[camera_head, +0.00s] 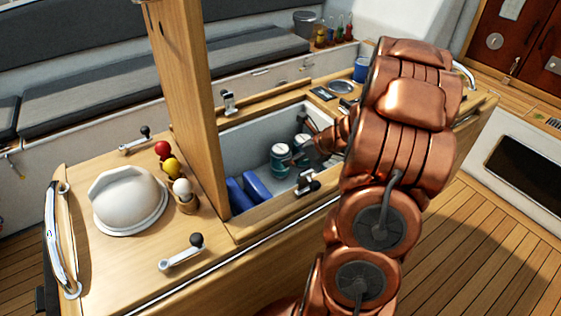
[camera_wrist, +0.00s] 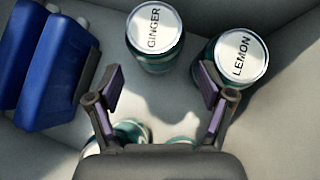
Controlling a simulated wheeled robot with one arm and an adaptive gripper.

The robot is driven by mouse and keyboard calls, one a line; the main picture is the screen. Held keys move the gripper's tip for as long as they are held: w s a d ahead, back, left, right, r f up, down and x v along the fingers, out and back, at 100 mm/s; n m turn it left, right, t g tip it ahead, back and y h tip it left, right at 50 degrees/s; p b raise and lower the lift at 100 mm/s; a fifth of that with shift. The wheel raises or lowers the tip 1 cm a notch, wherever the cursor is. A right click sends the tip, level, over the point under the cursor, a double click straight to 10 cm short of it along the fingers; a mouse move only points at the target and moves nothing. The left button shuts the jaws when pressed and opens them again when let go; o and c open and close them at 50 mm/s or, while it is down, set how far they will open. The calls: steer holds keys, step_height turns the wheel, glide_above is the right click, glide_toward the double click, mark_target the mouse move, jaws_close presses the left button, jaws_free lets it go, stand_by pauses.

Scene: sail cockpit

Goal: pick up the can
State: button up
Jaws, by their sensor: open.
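Cans with white lids and teal sides stand upright in the open grey-lined bin, one of them (camera_head: 280,163) showing clearly in the head view. In the wrist view, one lid reads GINGER (camera_wrist: 154,30) at top centre, and another reads LEMON (camera_wrist: 238,55) to its right. Two more teal and pale tops (camera_wrist: 131,133) show at the bottom, partly hidden by my gripper. My gripper (camera_wrist: 161,84) is open and empty, its fingertips spread just below the GINGER can in the picture. The right fingertip overlaps the LEMON can's edge; I cannot tell whether they touch.
Blue blocks (camera_wrist: 58,65) lie at the bin's left, also seen in the head view (camera_head: 256,186). A wooden post (camera_head: 187,100) rises at the bin's left corner. The bin's wooden rim (camera_head: 262,223) surrounds the opening. A white dome (camera_head: 128,200) and winch handles stand left.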

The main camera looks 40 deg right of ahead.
mark_target(281, 158)
steer(key=x, duration=0.5)
steer(key=shift+w+a, duration=0.25)
steer(key=shift+a, duration=0.1)
steer(key=shift+w+a+f+p, duration=0.15)
steer(key=shift+w+f+p, duration=0.15)
steer(key=shift+w+f, duration=0.2)
steer(key=shift+c, duration=0.2)
steer(key=c, duration=1.2)
